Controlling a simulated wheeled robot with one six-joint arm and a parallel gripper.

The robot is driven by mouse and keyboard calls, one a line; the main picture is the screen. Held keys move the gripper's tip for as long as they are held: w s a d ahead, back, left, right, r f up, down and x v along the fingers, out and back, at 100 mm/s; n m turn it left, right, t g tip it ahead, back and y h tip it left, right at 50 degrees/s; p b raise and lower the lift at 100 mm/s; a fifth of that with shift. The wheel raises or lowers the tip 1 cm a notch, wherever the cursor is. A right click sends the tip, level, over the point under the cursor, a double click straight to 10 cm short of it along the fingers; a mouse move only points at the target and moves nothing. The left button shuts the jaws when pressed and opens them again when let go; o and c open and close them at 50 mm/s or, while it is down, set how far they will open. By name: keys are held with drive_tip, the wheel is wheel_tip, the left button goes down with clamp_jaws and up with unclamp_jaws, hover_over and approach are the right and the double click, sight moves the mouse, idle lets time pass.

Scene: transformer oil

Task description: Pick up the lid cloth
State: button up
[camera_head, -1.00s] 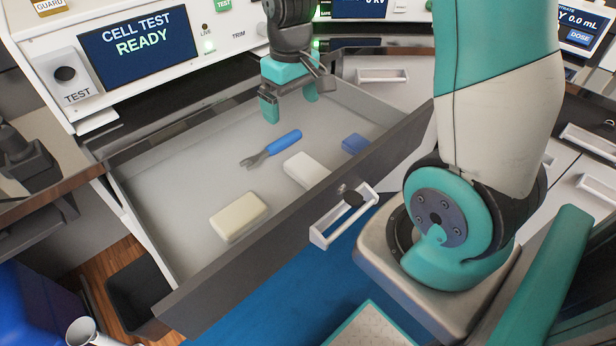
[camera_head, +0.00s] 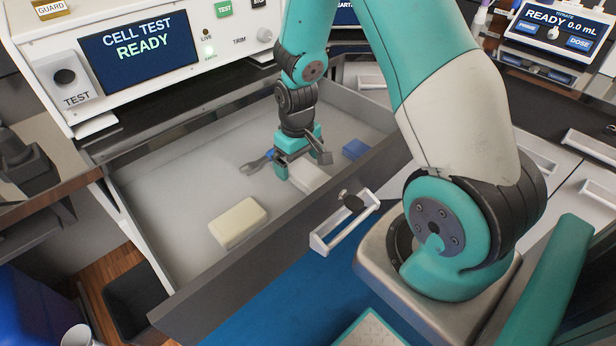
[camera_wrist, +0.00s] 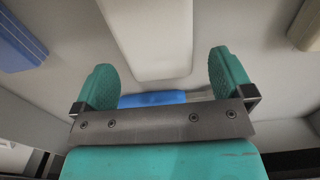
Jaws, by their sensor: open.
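Two pale, rounded, pad-like pieces lie in the open drawer (camera_head: 175,190); I cannot tell by marking which is the lid cloth. The white one (camera_head: 312,178) lies right by my gripper (camera_head: 298,165), partly hidden by it. The cream one (camera_head: 238,222) lies apart, nearer the drawer's front left. In the wrist view the white piece (camera_wrist: 148,38) shows ahead, centred between the two teal fingers of my gripper (camera_wrist: 162,78). My gripper is open, low in the drawer, with nothing held. Whether a finger touches the white piece is unclear.
A tool (camera_head: 256,164) with a blue handle (camera_wrist: 152,98) lies close beside the white piece, partly under my gripper in view. A small blue block (camera_head: 355,149) sits to the right. The drawer's front wall (camera_head: 235,262) is near; the left drawer floor is clear.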

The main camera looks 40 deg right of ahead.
wheel_tip(320, 180, down, 2)
drive_tip(key=shift+f, duration=0.25)
drive_tip(key=c, duration=1)
drive_tip(key=shift+r, duration=0.15)
